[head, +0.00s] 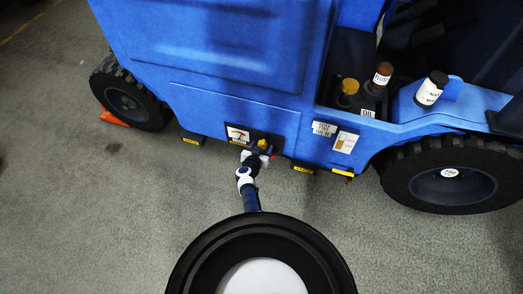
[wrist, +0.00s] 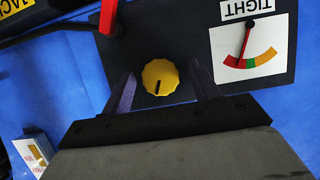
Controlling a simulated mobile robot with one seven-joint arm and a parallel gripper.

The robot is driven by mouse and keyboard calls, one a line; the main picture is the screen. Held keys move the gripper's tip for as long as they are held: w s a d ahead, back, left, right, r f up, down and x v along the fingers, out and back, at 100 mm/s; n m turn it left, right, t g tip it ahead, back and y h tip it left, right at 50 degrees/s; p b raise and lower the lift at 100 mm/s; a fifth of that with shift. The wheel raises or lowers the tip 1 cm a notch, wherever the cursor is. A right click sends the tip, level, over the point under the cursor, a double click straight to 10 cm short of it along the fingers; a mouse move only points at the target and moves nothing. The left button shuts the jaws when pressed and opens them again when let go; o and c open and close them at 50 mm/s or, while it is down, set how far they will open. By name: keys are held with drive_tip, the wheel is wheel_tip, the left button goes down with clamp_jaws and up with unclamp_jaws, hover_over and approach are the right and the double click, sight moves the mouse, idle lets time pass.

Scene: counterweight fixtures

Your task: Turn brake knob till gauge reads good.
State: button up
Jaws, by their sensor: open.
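A "TIGHT" label, upside down, is above the gauge. In the head view my gripper (head: 263,154) is at the knob (head: 262,143), low on the blue vehicle.
A red lever (wrist: 107,16) is near the knob, with a "JACK" label beside it. The blue vehicle (head: 210,50) has black wheels (head: 440,175) and an open tray with bottles (head: 382,75). An orange wedge (head: 114,118) lies by the left wheel. The floor in front is clear.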

drive_tip(key=shift+w, duration=0.1)
drive_tip(key=c, duration=0.9)
drive_tip(key=shift+c, duration=0.2)
drive_tip(key=shift+r+p, duration=0.1)
drive_tip(key=shift+p, duration=0.35)
drive_tip(key=shift+a+n+h+p, duration=0.15)
drive_tip(key=shift+n+h+p, duration=0.5)
drive_tip(key=shift+n, duration=0.25)
drive_tip(key=shift+f+n+g+h, duration=0.15)
drive_tip(key=shift+n+h, duration=0.35)
drive_tip(key=shift+n, duration=0.15)
drive_tip(key=shift+f+n+g+h, duration=0.1)
drive_tip(key=shift+n+g+h, duration=0.05)
drive_tip(key=shift+n+h, duration=0.4)
